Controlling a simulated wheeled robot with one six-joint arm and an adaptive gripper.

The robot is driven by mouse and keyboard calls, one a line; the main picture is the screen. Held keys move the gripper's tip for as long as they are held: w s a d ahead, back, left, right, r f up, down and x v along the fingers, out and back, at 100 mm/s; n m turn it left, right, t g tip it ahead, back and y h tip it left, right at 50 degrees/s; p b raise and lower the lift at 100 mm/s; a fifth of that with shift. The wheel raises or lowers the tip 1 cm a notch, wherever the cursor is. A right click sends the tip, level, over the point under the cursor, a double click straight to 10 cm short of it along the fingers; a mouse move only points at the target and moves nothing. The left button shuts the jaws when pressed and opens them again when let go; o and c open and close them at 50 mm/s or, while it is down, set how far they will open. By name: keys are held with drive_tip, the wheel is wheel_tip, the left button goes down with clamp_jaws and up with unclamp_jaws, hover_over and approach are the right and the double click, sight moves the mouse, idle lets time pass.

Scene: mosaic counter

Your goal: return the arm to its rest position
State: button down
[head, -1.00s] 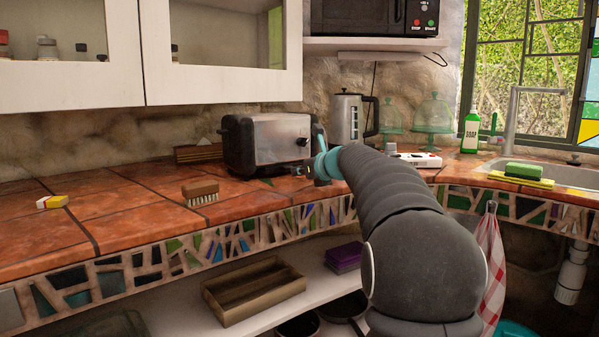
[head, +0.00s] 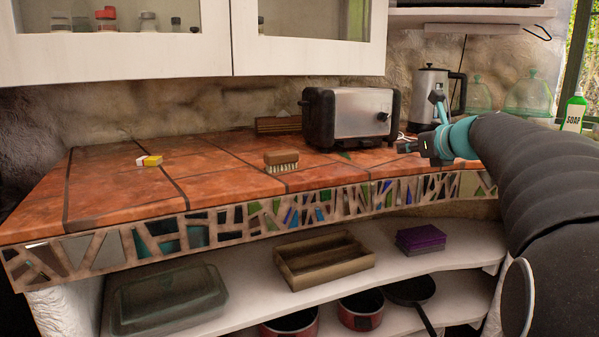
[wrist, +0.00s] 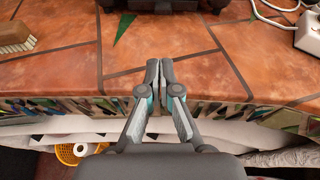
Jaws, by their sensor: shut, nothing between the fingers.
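My gripper (head: 405,147) is at the right in the head view, above the front part of the tiled counter (head: 215,190), in front of and to the right of the toaster (head: 360,118). In the wrist view my gripper (wrist: 153,62) has its two fingers together with nothing between them. The fingertips are over the counter's front edge there. My dark, ribbed arm fills the right side of the head view.
A brush (head: 281,160) and a yellow and white box (head: 149,160) lie on the counter. A kettle (head: 430,95), glass domes (head: 530,95) and a soap bottle (head: 574,112) stand at the right. A power strip (wrist: 309,32) shows in the wrist view. The counter's left part is mostly clear.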

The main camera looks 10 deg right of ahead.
drive_tip(key=s+a+f+n+g, duration=0.3)
drive_tip(key=s+a+f+n, duration=0.4)
drive_tip(key=s+a+n, duration=0.2)
drive_tip(key=s+a+f+n+g, duration=0.3)
drive_tip(key=s+a+f+n, duration=0.3)
drive_tip(key=s+a+n, duration=0.25)
drive_tip(key=s+f+n+g+h, duration=0.1)
drive_tip(key=s+f+n, duration=0.5)
drive_tip(key=s, duration=0.3)
drive_tip(key=s+f+n+g+h, duration=0.1)
drive_tip(key=s+f+n+h, duration=0.1)
drive_tip(key=s+f+n, duration=0.5)
drive_tip(key=shift+s+a+n, duration=0.4)
drive_tip(key=shift+s+n, duration=0.45)
drive_tip(key=shift+n, duration=0.3)
drive_tip(key=shift+f, duration=0.1)
